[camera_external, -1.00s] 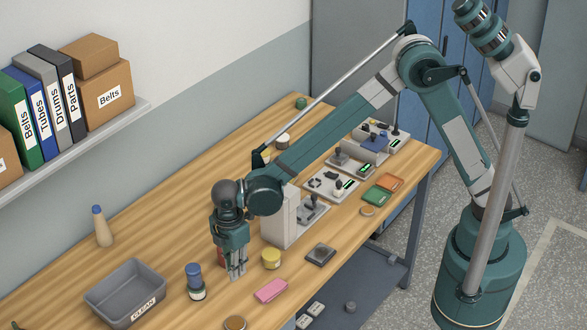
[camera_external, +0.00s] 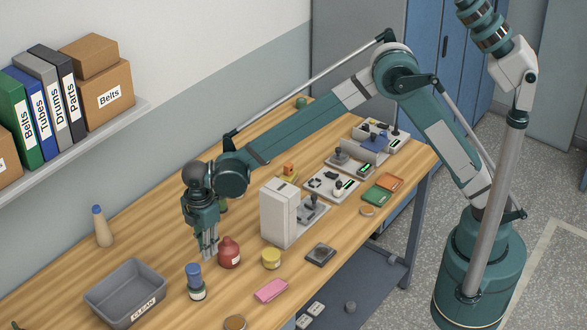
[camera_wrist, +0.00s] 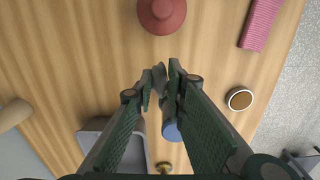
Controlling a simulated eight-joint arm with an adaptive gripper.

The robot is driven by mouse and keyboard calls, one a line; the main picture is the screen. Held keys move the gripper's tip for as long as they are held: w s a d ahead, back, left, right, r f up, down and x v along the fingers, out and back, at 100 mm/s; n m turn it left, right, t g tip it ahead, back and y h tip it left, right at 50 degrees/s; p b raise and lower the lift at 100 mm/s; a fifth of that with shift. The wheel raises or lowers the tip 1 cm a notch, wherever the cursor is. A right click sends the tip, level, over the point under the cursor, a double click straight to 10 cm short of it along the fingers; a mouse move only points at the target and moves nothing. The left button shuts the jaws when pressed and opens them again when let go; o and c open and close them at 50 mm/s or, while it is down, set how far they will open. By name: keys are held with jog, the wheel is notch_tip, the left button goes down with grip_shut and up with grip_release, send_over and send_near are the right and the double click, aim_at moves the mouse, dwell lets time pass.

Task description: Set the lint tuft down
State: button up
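My gripper (camera_external: 210,252) hangs pointing down over the wooden table, left of the red bottle (camera_external: 229,254) and behind the blue-topped jar (camera_external: 195,283). In the wrist view its fingertips (camera_wrist: 164,75) are close together around a small grey lump, which looks like the lint tuft (camera_wrist: 158,76). The fingers hide part of it, and it cannot be made out in the external view. The grey bin (camera_external: 152,279) marked CLEAN stands to the front left of my gripper, apart from it; it also shows in the wrist view (camera_wrist: 91,125).
A white machine (camera_external: 279,212) stands to the right. Bare table lies between cone and gripper.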

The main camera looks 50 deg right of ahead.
send_over(192, 255)
jog(key=shift+s+n, duration=0.1)
jog(key=shift+n, duration=0.2)
jog(key=shift+f, duration=3.1)
jog(key=shift+f, duration=1.9)
jog(key=shift+f, duration=0.1)
